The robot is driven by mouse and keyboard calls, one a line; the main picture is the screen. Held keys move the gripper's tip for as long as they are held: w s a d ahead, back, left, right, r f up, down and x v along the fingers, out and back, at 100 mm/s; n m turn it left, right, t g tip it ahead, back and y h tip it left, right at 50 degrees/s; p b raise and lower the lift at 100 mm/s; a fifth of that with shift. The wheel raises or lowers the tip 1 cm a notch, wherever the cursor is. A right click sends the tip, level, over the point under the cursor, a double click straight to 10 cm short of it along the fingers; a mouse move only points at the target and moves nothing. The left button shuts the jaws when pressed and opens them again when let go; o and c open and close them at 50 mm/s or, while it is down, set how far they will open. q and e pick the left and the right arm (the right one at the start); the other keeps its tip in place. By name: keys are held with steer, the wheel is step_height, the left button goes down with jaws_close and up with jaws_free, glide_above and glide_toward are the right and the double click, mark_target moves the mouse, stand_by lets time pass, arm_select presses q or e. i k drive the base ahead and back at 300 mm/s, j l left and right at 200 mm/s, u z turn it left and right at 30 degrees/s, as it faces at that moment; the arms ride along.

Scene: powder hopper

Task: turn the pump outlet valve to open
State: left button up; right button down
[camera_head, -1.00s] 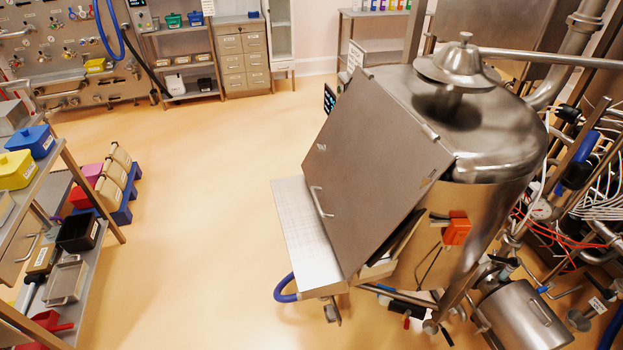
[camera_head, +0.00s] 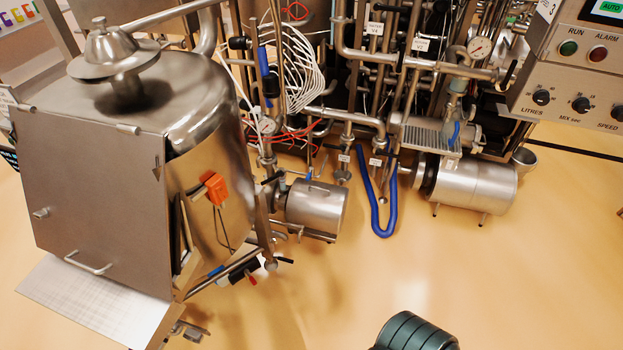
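Two steel pump-like cylinders stand low by the pipework: a smaller one (camera_head: 315,208) just right of the hopper and a larger one (camera_head: 468,186) further right. A small blue valve handle (camera_head: 455,133) sits on the pipe above the larger one. Another small blue handle (camera_head: 308,174) is at the top of the smaller one. I cannot tell which of these is the pump outlet valve, nor whether either is open or closed. Neither of my grippers is in view.
The steel hopper (camera_head: 210,120) with its flat panel (camera_head: 95,190) fills the left. A blue hose (camera_head: 381,225) loops down to the floor between the cylinders. A control box (camera_head: 575,75) is at the upper right.

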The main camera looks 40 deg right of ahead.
mark_target(282, 173)
steer(key=z, duration=1.1)
